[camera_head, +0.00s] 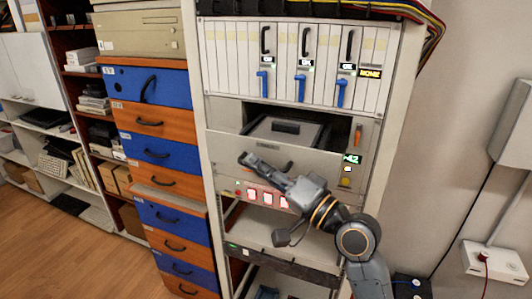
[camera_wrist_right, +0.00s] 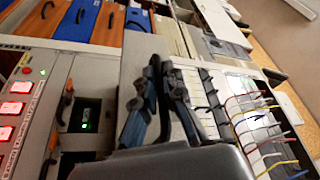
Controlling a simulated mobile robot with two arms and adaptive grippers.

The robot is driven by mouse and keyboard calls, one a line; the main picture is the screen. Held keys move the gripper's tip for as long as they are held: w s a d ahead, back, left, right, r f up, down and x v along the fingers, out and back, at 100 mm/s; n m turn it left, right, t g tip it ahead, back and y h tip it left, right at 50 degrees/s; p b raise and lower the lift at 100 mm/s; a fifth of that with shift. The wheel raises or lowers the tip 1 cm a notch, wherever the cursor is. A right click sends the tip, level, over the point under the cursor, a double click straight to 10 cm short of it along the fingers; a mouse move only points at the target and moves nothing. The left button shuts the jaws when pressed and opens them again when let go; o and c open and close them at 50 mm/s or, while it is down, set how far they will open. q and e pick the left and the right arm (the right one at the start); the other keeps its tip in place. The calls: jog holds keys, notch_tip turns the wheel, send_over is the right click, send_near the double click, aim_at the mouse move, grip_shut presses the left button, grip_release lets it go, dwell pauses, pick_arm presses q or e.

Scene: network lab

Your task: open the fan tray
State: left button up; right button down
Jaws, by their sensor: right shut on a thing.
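The fan tray (camera_head: 318,162) is in the middle of the rack, below the card row. Its grey top shows through a dark opening above its front panel, so it looks partly out; how far is hard to tell. My right gripper (camera_head: 248,160) reaches in from the lower right, across the front panel. Its fingers are closed on what looks like the tray's dark handle (camera_head: 289,167), mostly hidden behind them. In the right wrist view the gripper (camera_wrist_right: 163,65) shows with its fingertips close together. My left gripper is in neither view.
Right of the tray are an orange lever (camera_head: 358,133) and a green display (camera_head: 352,158). Cards with blue levers (camera_head: 301,88) stand above. Lit red switches (camera_head: 266,198) lie below. Blue and orange drawers (camera_head: 150,88) stand left. A wall box (camera_head: 494,262) is at right.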

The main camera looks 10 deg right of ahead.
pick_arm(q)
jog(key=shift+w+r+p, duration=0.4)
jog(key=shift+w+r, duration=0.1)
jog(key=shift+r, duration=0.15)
pick_arm(e)
jog(key=s+a, duration=0.1)
jog(key=s, duration=0.1)
jog(key=shift+s+a, duration=0.35)
jog(key=c, duration=1.4)
grip_release()
jog(key=shift+c, duration=0.2)
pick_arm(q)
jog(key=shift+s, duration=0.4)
pick_arm(e)
jog(key=v, duration=1.2)
jog(key=shift+s+a, duration=0.1)
